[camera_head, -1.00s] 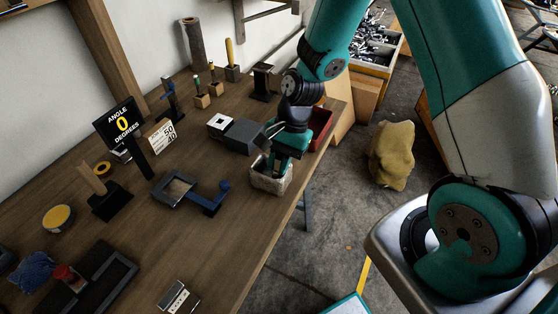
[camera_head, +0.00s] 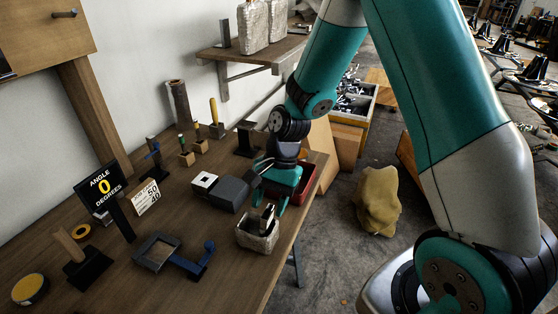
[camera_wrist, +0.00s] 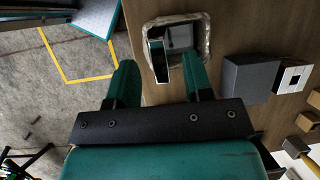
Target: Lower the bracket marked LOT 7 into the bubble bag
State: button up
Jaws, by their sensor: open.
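The bubble bag (camera_head: 256,242) stands open-topped near the bench's right edge, and its crinkled rim shows in the wrist view (camera_wrist: 207,35). A grey metal bracket (camera_head: 267,216) sits in its mouth, with its upper part sticking out above the rim. The bracket also shows in the wrist view (camera_wrist: 159,62), at the left side of the bag; its lower end is hidden and no LOT 7 mark is readable. My gripper (camera_wrist: 160,78) is open and empty. Its fingers are just behind the bag in the head view, apart from the bracket.
A dark grey block with a white-topped end (camera_head: 226,191) stands left of my gripper. A red bin (camera_head: 304,180) is behind it. A blue-handled frame (camera_head: 160,252) lies left of the bag. The bench drops to open floor on the right.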

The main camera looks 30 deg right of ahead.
jog(key=v, duration=1.2)
jog(key=shift+d+r, duration=0.15)
jog(key=shift+r, duration=0.15)
jog(key=shift+w, duration=0.1)
jog(key=s+a+r+n+t, duration=0.1)
jog(key=s+a+r+n, duration=0.3)
jog(key=s+a+n, duration=0.2)
jog(key=s+a+r+n, duration=0.3)
jog(key=s+a+n, duration=0.3)
jog(key=s+n, duration=0.5)
jog(key=shift+s+r+t, duration=0.35)
jog(key=shift+s+t, duration=0.05)
jog(key=shift+s, duration=0.5)
